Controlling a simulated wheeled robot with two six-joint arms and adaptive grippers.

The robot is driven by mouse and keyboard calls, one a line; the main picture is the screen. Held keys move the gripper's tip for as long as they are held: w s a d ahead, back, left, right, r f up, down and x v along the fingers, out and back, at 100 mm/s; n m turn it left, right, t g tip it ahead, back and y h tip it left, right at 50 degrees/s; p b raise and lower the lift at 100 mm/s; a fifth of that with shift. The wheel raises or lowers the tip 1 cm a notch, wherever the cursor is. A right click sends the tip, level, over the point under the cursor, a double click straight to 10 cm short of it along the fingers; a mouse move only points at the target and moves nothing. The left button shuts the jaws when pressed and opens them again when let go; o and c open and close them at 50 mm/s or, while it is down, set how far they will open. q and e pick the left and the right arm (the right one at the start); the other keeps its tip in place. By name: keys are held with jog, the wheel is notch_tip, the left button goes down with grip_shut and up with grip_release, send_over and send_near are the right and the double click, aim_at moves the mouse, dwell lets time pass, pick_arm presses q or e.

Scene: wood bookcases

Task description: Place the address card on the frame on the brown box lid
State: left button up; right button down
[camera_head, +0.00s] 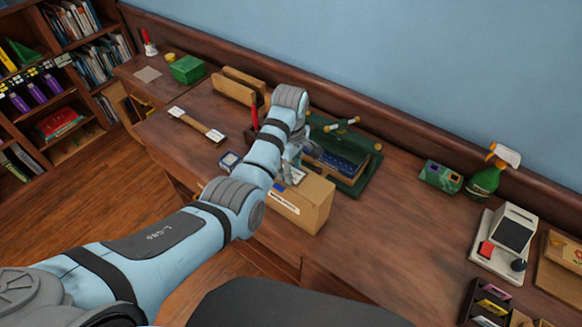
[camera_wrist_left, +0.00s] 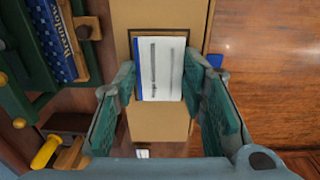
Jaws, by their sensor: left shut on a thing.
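The brown box (camera_head: 312,209) stands on the desk with a label on its front face. Its lid (camera_wrist_left: 160,18) shows in the left wrist view, with a dark frame (camera_wrist_left: 207,29) on it. The white address card (camera_wrist_left: 165,68) with a blue edge stripe is between the fingers of my left gripper (camera_wrist_left: 160,72), which is shut on it. The card appears over the frame; I cannot tell whether it touches the lid. In the head view the gripper (camera_head: 292,168) is above the box, partly hidden by my arm. My right gripper is not in view.
A green tray (camera_head: 352,187) with a blue book sits just behind the box. A green spray bottle (camera_head: 486,179), a green box (camera_head: 440,176) and a white card device (camera_head: 503,243) stand to the right. The desk between is clear. A wooden holder (camera_head: 238,88) is farther left.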

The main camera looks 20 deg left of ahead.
pick_arm(q)
jog(key=shift+s+f, duration=0.5)
jog(key=shift+f, duration=0.05)
jog(key=o, duration=0.7)
jog(key=shift+w, duration=0.1)
jog(key=shift+o, duration=0.2)
jog(key=shift+w+f, duration=0.2)
jog(key=shift+w, duration=0.15)
jog(key=shift+r, duration=0.1)
jog(key=shift+s, duration=0.1)
jog(key=shift+r, duration=0.1)
